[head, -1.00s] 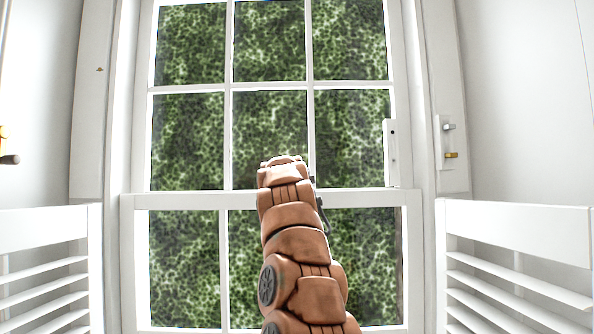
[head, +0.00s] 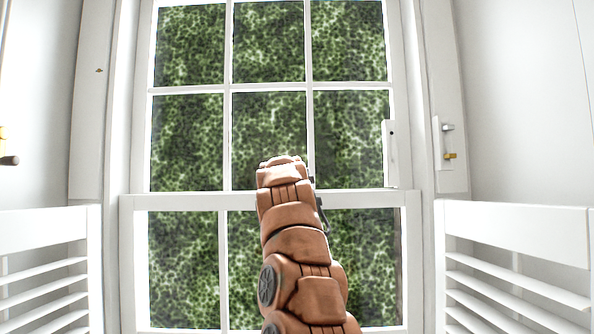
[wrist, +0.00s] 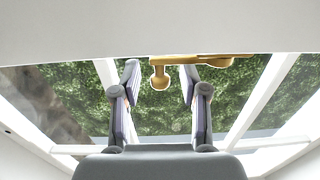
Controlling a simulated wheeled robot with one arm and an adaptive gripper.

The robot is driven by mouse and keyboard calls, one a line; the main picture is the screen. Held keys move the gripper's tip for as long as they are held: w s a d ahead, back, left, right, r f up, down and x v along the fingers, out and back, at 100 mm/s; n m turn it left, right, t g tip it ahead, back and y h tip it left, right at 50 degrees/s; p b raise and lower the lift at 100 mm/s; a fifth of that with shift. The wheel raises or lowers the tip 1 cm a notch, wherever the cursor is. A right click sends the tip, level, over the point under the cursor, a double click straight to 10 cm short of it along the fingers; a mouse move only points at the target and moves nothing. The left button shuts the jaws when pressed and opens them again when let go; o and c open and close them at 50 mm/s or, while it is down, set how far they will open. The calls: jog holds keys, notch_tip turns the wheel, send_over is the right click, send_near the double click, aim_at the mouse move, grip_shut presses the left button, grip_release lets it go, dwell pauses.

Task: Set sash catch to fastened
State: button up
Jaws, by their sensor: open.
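The brass sash catch (wrist: 207,60) shows at the top of the wrist view, along the edge of a white rail (wrist: 150,30). It has a round knob at its left, and a flat bar runs to the right. My gripper (wrist: 160,86) is open, with one finger on each side of the knob. I see a gap on both sides and cannot tell of any contact. In the head view my arm hides the catch and most of the gripper, in front of the meeting rail (head: 370,197) of the sash window.
White louvred shutters stand at the lower left (head: 45,225) and lower right (head: 510,220). A white plate with small metal and brass fittings (head: 449,156) is on the right frame. A white upright piece (head: 391,155) stands on the window's right side. Hedge shows through the panes.

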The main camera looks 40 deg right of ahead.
jog(key=shift+s+a+r, duration=0.1)
jog(key=shift+s+a, duration=0.1)
jog(key=shift+s, duration=0.2)
jog(key=shift+s+a, duration=0.15)
jog(key=shift+s, duration=0.05)
jog(key=v, duration=1)
jog(key=shift+s+a, duration=0.15)
jog(key=shift+s, duration=0.15)
